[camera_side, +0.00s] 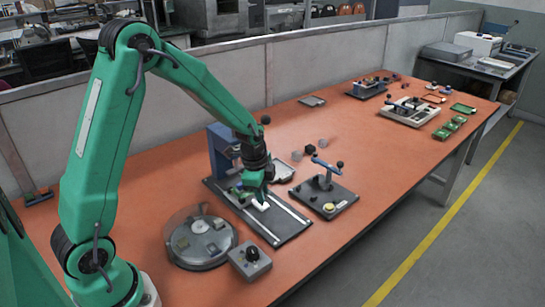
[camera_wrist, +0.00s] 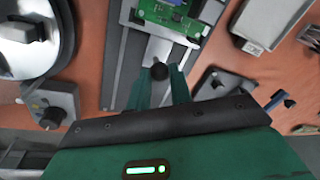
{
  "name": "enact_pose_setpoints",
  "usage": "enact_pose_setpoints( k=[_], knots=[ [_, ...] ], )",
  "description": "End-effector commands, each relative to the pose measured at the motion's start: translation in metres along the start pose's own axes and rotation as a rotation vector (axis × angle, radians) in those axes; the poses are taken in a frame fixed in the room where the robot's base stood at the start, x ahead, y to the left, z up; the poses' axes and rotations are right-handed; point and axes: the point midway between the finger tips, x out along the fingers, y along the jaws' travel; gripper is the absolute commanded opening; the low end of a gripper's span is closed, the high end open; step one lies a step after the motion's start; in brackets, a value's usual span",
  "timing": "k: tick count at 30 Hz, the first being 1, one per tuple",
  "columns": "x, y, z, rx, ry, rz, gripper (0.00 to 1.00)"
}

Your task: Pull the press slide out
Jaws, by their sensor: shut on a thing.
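The press has a blue upright frame (camera_side: 219,152) on a dark base plate with pale rails (camera_side: 280,228). The press slide (camera_wrist: 162,29) is a grey plate carrying a green circuit board (camera_wrist: 171,14), seen at the top of the wrist view. A round black knob (camera_wrist: 159,71) stands at the slide's near end. My gripper (camera_wrist: 159,78) is shut on this knob, one green finger on each side. In the side view my gripper (camera_side: 259,198) is low over the rails, in front of the press frame, and hides part of the slide.
A round covered turntable (camera_side: 200,243) and a knob box (camera_side: 250,261) stand close to the left of the base plate. A lever fixture (camera_side: 324,194) stands to its right. Other fixtures and green trays (camera_side: 449,127) lie farther back. The rails in front of my gripper are clear.

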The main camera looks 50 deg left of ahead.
Motion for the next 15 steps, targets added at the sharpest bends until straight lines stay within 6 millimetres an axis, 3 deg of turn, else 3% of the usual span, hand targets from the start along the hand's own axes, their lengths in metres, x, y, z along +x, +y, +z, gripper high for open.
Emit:
enact_pose_setpoints(
  k=[8, 9, 11, 15],
  knots=[
    [-0.0005, 0.0012, 0.0000, -0.002, -0.001, 0.003, 0.00],
    [-0.0004, 0.0012, 0.0001, -0.002, -0.001, 0.003, 0.29],
    [-0.0004, 0.0011, 0.0001, -0.002, -0.001, 0.002, 0.41],
    [-0.0003, 0.0009, 0.0000, -0.002, -0.001, 0.002, 0.43]
  ],
)
